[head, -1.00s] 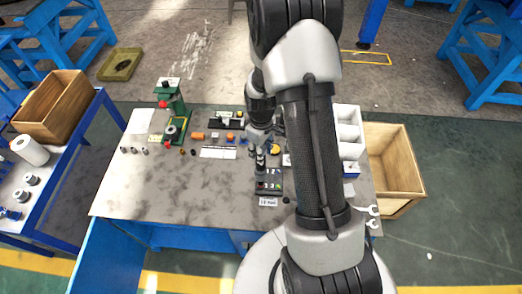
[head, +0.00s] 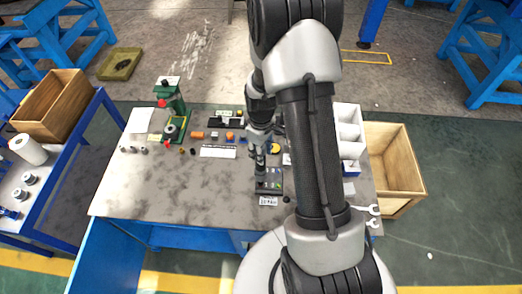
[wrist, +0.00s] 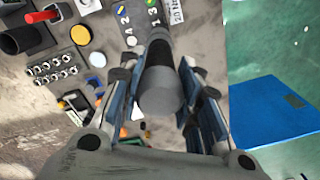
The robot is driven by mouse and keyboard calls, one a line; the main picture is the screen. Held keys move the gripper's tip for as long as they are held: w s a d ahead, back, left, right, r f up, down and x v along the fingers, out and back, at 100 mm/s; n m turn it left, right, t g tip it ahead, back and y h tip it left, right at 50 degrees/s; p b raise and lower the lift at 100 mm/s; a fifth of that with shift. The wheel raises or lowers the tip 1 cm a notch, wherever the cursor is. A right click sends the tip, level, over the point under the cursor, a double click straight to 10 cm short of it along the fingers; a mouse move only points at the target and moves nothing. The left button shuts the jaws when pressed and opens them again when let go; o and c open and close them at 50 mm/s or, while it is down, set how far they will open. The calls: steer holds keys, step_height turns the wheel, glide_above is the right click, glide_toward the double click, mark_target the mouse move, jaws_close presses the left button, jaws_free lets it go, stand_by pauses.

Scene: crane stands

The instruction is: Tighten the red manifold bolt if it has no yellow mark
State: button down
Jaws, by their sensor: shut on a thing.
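My gripper (head: 260,150) is shut on a dark grey cylindrical tool (wrist: 162,90), held between its two fingers (wrist: 163,108). In the head view the tool points down onto the left part of a small dark numbered plate (head: 274,187) at the table's front. The wrist view shows the plate (wrist: 138,22) with a blue fastener (wrist: 120,12) and a green one (wrist: 150,3), both with yellow on them. The tool hides part of the plate. I cannot make out the red bolt or any mark on it; whether the tip touches is unclear.
The grey workbench (head: 150,190) holds a green stand (head: 172,105) at left, small coloured parts behind the plate, white bins (head: 348,125) and wrenches (head: 366,209) at right. A wooden crate (head: 400,165) stands beyond the right edge. The bench's front left is clear.

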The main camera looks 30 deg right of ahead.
steer(key=shift+f+b, duration=0.65)
steer(key=shift+b, duration=0.25)
stand_by(3.4)
steer(key=shift+r, duration=0.1)
